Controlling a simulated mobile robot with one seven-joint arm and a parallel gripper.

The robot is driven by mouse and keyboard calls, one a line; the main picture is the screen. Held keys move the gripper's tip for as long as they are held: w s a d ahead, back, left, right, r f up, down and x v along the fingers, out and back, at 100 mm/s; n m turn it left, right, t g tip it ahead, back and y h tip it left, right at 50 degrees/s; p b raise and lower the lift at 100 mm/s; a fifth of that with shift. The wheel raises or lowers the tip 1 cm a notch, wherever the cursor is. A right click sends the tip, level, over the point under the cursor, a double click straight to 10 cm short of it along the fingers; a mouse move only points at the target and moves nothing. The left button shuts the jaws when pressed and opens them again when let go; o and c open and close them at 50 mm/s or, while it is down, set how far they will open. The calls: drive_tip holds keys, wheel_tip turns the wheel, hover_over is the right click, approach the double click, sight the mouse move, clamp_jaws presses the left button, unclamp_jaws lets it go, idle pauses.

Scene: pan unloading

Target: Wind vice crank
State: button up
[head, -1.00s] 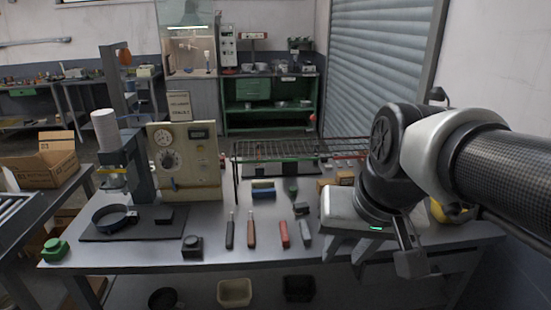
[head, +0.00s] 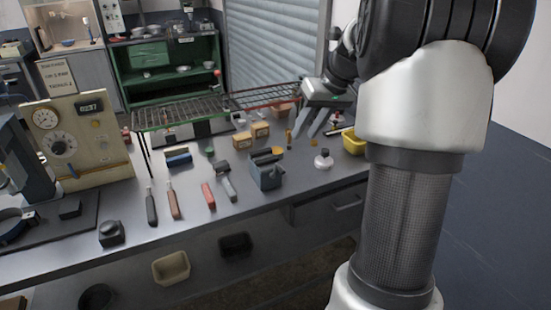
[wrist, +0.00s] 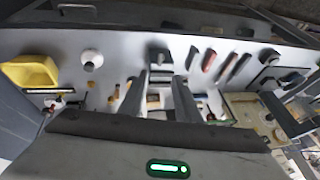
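A small blue-grey block-shaped tool (head: 267,173), which looks like the vice, stands near the front edge of the bench. In the wrist view a dark block that looks like the same vice (wrist: 159,55) sits just beyond the fingertips. I cannot make out its crank clearly in either view. My gripper (head: 305,130) is above the bench, behind and to the right of the vice, with its fingers pointing down. The fingers are apart in the wrist view (wrist: 160,82), with nothing visibly held between them.
A white round-bodied bottle (head: 323,161) and a yellow bin (head: 353,142) stand right of the vice. Several hand tools, including a red-handled one (head: 208,196), lie to its left. A wire rack (head: 180,113) and cardboard boxes (head: 242,141) are behind. The bench's front right is clear.

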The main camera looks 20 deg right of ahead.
sight(282, 169)
drive_tip(key=x, duration=1.6)
drive_tip(key=shift+a, duration=0.1)
clamp_jaws()
